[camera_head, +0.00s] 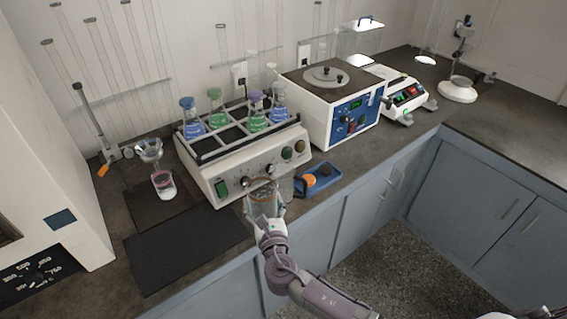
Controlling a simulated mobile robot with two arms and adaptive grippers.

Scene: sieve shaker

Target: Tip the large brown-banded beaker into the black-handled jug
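The large brown-banded beaker (262,192) is clear glass, at the front edge of the counter before the shaker. My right gripper does not show.
Behind stands a shaker (236,171) with several stoppered flasks. A blue tray (329,181) with an orange item lies to the right. A pink-banded glass (164,188) of white powder stands left. A dark mat (182,250) lies bare at front left.

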